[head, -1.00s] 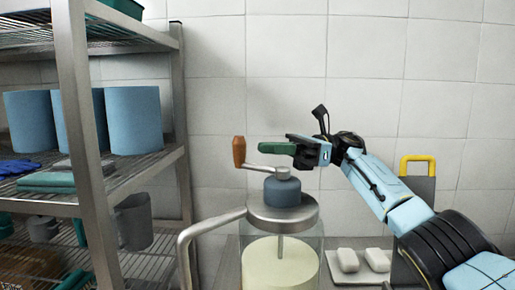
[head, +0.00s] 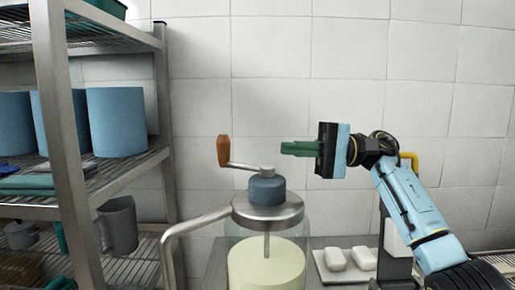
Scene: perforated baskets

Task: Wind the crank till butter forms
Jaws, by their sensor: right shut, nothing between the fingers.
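A butter churn (head: 266,240) stands at lower centre in the head view, a clear jar with a steel lid and a blue-grey gear housing. Pale cream-coloured content (head: 266,268) fills its lower part, with a shaft reaching down into it. The crank (head: 246,166) points left from the housing and ends in an upright orange-brown wooden handle (head: 223,151). My right gripper (head: 284,148), with green fingers, is shut and empty. It appears to the right of the handle and above the housing, apart from the handle in the picture. My left gripper is not in view.
A metal shelf rack (head: 68,140) with blue rolls (head: 116,122) and a grey jug (head: 118,225) stands at the left. A bent steel tube (head: 175,245) runs beside the jar. White blocks lie on a tray (head: 322,270) at the right.

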